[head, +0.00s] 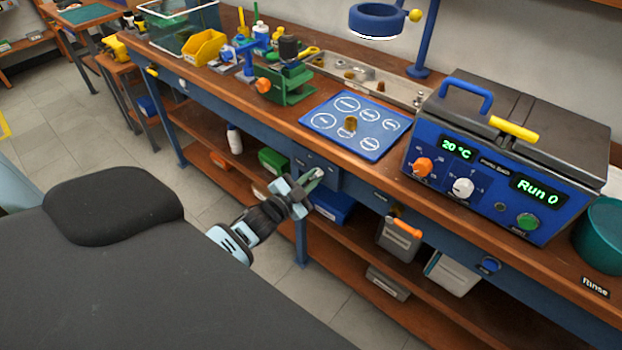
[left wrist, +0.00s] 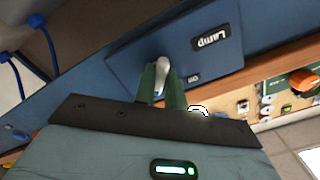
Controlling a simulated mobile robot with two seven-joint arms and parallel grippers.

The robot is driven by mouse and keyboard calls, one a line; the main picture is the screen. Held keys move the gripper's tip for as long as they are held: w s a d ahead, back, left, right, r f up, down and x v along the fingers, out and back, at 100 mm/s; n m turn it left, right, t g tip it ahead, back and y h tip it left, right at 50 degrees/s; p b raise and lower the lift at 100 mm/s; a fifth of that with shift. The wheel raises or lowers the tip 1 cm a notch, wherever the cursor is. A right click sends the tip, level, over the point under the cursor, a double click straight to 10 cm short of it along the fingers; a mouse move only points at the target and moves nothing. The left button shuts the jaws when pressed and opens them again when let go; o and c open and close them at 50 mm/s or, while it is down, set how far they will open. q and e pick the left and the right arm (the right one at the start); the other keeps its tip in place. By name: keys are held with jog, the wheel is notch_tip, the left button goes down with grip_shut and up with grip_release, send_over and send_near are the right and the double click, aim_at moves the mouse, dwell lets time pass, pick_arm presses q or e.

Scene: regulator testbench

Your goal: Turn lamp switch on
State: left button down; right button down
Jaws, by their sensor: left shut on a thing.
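The lamp switch has a pale grey lever (left wrist: 163,67) on a blue panel (left wrist: 140,62) on the bench front. A "Lamp" label (left wrist: 212,39) and a small "ON" label (left wrist: 193,78) are on the panel. My left gripper (left wrist: 165,85) is shut on the lever; its green fingers lie on either side of it. In the head view, my left gripper (head: 313,178) is at the blue panel (head: 329,175) below the bench edge, and the lever is too small to make out. My right gripper is not in view.
A blue bath unit (head: 485,180) and a blue mat with circles (head: 357,124) stand on the bench top. A green vise (head: 290,88) is farther left. Shelves under the bench hold bins, including a grey one (head: 399,238). The tiled floor (head: 340,285) in front is clear.

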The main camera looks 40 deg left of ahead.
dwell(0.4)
pick_arm(q)
jog(key=c, duration=1.5)
grip_release()
jog(key=shift+o, duration=0.2)
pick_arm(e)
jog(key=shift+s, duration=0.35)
pick_arm(q)
jog(key=s, duration=0.7)
jog(key=shift+s+a, duration=0.3)
jog(key=shift+s, duration=0.1)
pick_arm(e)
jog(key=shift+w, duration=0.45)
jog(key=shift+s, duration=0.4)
